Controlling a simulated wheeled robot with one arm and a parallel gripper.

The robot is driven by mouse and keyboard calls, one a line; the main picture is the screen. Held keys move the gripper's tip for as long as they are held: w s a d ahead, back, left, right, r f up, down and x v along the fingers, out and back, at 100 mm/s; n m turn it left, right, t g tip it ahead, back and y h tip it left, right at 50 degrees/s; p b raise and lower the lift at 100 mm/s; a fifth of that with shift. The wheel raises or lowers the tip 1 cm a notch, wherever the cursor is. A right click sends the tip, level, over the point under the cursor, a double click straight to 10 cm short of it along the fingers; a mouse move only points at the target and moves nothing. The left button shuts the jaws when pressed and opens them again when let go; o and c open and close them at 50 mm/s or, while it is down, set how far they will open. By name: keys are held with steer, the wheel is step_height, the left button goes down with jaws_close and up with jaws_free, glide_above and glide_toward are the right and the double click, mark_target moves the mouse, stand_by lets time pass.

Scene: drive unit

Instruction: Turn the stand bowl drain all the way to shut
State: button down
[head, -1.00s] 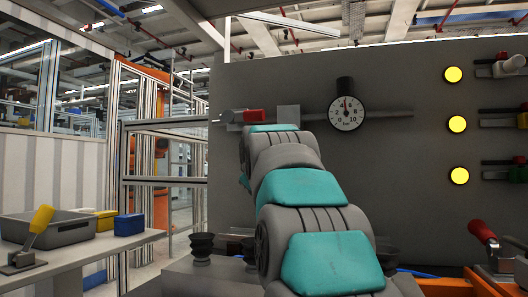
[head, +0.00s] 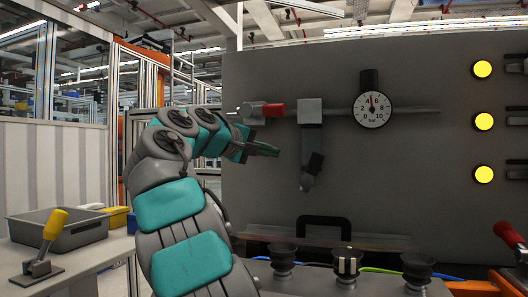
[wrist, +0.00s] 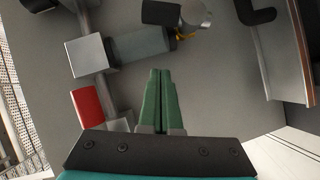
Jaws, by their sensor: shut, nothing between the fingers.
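A grey block (head: 311,111) sits on the pipe of the upright panel, with a grey bowl (head: 312,146) hanging below it. At the bowl's lower end is a dark fitting with a grey end, which looks like the drain (head: 316,163); it tilts down to the left. In the wrist view the bowl (wrist: 143,45) points right and the dark drain part (wrist: 161,12) is near the top edge. My gripper (head: 268,149) has green fingers, closed together and empty, left of the bowl and apart from it. The fingertips (wrist: 160,72) are below the bowl in the wrist picture.
Yellow lamps (head: 484,121) line the right. Suction cups (head: 283,256) stand below. A table with a grey bin (head: 60,229) is at left.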

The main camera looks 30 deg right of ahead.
mark_target(311, 173)
steer(key=x, duration=0.4)
steer(key=s+x, duration=0.1)
steer(key=x, duration=0.1)
steer(key=shift+d+f+b, duration=0.15)
steer(key=shift+f+b, duration=0.05)
steer(key=shift+b, duration=0.15)
steer(key=shift+s+d+f, duration=0.15)
steer(key=shift+s+f, duration=0.05)
steer(key=shift+s, duration=0.05)
steer(key=shift+s+d+f+b, duration=0.1)
steer(key=shift+s+d+b, duration=0.1)
steer(key=shift+s, duration=0.25)
steer(key=shift+s+d+f+b, duration=0.15)
steer(key=shift+s+d, duration=0.05)
steer(key=shift+s, duration=0.25)
